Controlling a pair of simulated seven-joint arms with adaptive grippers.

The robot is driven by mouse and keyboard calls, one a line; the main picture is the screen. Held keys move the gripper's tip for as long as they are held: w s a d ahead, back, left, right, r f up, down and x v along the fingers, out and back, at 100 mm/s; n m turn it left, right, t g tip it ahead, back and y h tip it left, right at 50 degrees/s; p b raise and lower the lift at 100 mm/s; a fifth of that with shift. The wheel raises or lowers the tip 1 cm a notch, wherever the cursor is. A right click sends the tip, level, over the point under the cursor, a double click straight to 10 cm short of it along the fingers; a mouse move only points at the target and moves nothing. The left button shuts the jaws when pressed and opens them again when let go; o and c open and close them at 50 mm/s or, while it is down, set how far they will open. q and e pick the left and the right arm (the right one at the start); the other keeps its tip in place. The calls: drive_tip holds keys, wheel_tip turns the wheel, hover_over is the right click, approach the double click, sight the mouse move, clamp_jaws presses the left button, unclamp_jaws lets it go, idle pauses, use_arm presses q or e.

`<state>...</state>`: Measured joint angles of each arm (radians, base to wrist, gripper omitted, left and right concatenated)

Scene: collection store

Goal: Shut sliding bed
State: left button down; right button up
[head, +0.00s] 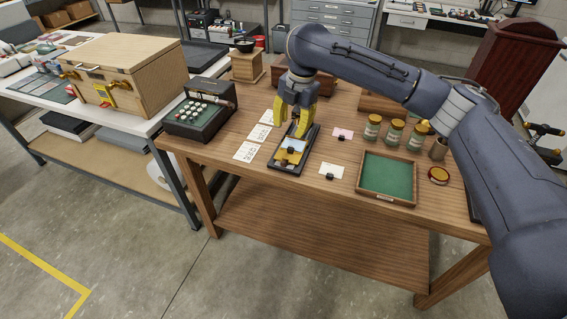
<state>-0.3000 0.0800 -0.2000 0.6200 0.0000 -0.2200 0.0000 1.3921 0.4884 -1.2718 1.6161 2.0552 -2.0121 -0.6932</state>
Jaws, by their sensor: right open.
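A low black frame (313,139) lies on the wooden table, running away from me. A brass-coloured plate (287,157), which looks like the sliding bed, is at its near end, with a pale blue piece (296,143) and a small dark block on it. My right gripper (291,118) reaches down from the right with its yellow fingers apart, over the far part of the frame. It holds nothing that I can see. The gripper and its arm hide the far end of the frame. I cannot tell whether a fingertip touches it. My left gripper is not in view.
A black keyed machine (200,112) and white printed cards (245,151) are left of the frame. On the right are a green-lined tray (387,177), several lidded jars (394,133) and small cards (331,171). The table's front edge is close to the frame.

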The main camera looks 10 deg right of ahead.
sight(284, 162)
drive_tip(key=f, duration=0.5)
drive_tip(key=w+a+f, duration=0.1)
drive_tip(key=f, duration=0.5)
drive_tip(key=a+f, duration=0.1)
drive_tip(key=f, duration=0.5)
drive_tip(key=shift+w, duration=0.35)
drive_tip(key=c, duration=0.9)
clamp_jaws()
drive_tip(key=shift+d+f, duration=0.1)
